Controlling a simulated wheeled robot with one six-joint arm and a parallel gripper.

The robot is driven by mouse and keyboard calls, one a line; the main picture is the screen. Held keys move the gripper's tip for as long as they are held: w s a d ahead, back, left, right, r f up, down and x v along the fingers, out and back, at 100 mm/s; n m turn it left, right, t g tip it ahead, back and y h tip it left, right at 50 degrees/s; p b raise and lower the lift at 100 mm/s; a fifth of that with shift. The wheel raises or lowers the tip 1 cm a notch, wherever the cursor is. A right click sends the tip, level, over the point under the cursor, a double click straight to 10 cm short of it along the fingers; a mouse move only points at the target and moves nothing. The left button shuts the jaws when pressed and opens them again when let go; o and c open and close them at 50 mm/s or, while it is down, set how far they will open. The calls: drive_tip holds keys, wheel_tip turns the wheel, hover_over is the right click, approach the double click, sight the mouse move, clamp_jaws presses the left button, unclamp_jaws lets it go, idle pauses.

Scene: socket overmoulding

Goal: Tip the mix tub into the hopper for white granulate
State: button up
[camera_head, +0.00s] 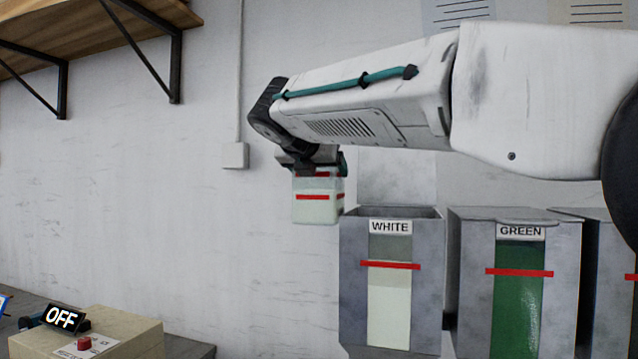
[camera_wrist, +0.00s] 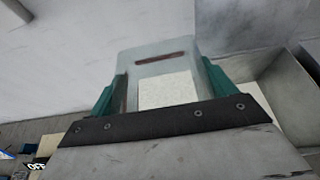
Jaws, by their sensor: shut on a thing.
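The mix tub (camera_head: 317,205) is a translucent tub with red marks, upright in the head view, with pale granulate inside. My gripper (camera_head: 312,165) is shut on its upper part. In the wrist view the tub (camera_wrist: 168,60) sits between the teal fingers of my gripper (camera_wrist: 160,92), and white contents show in it. The white hopper (camera_head: 352,290), labelled WHITE, is a grey bin just right of and below the tub. It is open at the top, and its window shows pale granulate below the red line. In the wrist view a grey bin (camera_wrist: 290,75) shows at the right.
The green hopper (camera_head: 470,290) stands right of the white one, its lid closed, with another grey bin (camera_head: 605,290) beyond. A beige box (camera_head: 130,335) with a red button and an OFF sign (camera_head: 63,318) is at lower left. A wooden shelf (camera_head: 60,40) hangs upper left.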

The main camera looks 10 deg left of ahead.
sight(343, 186)
wheel_tip(343, 186, down, 3)
drive_tip(key=shift+r, duration=0.15)
drive_tip(key=d+m, duration=0.1)
drive_tip(key=y, duration=0.1)
drive_tip(key=d+m, duration=0.1)
drive_tip(key=shift+s+d+f+m+t+y, duration=0.3)
drive_tip(key=shift+s+d+f, duration=0.05)
drive_tip(key=shift+f, duration=0.05)
drive_tip(key=shift+s+d+f+m+y, duration=0.1)
drive_tip(key=shift+d+m+y, duration=0.5)
drive_tip(key=shift+m, duration=0.2)
drive_tip(key=shift+d+m+t+y, duration=0.1)
drive_tip(key=shift+m+t+y, duration=0.2)
drive_tip(key=shift+m, duration=0.1)
drive_tip(key=shift+s+d+r+m+t+y, duration=0.15)
drive_tip(key=shift+d+r+m+t+y, duration=0.2)
drive_tip(key=shift+d+m, duration=0.35)
drive_tip(key=s+d+r+m+t+y, duration=0.1)
drive_tip(key=d+r+m+t+y, duration=0.1)
drive_tip(key=d+m, duration=0.4)
drive_tip(key=shift+r+m+t, duration=0.15)
drive_tip(key=shift+m+t, duration=0.7)
drive_tip(key=shift+m, duration=1.05)
drive_tip(key=shift+s+d, duration=0.1)
drive_tip(key=shift+d, duration=0.05)
